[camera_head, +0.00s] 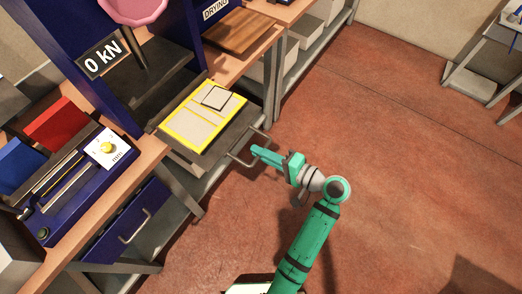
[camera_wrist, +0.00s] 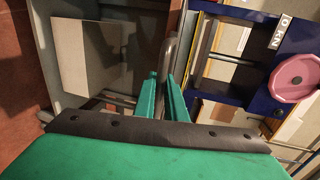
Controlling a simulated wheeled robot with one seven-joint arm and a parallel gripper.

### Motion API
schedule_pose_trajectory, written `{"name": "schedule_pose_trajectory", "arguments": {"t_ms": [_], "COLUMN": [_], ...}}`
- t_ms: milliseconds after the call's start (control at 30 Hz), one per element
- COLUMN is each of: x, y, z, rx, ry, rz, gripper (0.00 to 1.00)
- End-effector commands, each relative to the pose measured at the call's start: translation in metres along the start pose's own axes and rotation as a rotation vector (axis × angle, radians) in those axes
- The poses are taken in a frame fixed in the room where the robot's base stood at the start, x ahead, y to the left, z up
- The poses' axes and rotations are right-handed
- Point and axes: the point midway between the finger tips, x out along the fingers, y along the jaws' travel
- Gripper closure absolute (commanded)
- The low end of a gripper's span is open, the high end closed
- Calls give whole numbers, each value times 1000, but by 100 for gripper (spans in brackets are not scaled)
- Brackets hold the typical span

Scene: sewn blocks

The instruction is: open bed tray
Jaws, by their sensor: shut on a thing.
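The bed tray is a dark grey slab (camera_head: 222,136) that sticks out past the front edge of the bench below the press in the head view. A yellow-edged pale board (camera_head: 188,127) with a small dark-framed square piece lies on it. A grey metal bar handle (camera_head: 246,158) stands out from its front. My green gripper (camera_head: 257,150) is at this handle, with its fingers shut on the bar. In the wrist view the fingers (camera_wrist: 161,97) close around the handle (camera_wrist: 171,52), which rises between them.
The dark blue press (camera_head: 105,60) with a pink round wheel (camera_head: 135,8) and a "0 kN" sign stands behind the tray. A blue machine (camera_head: 85,178) and a blue drawer (camera_head: 125,225) are at the left. The red floor (camera_head: 390,150) to the right is clear.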

Motion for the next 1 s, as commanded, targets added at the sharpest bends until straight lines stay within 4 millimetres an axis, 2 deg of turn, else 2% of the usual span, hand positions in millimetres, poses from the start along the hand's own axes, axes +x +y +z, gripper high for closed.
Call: {"name": "schedule_pose_trajectory", "arguments": {"t_ms": [167,200,267,567,667,767,1000], "x": [1,1,1,-1,-7,-20,-65], "y": [1,1,1,0,0,0,0], "z": [0,0,0,0,-1,-1,-2], "rx": [1,1,1,1,1,0,0], "ry": [-1,-1,-1,1,3,4,5], "rz": [1,1,1,0,0,0,0], "gripper": [100,82,71,71,71,71,71]}}
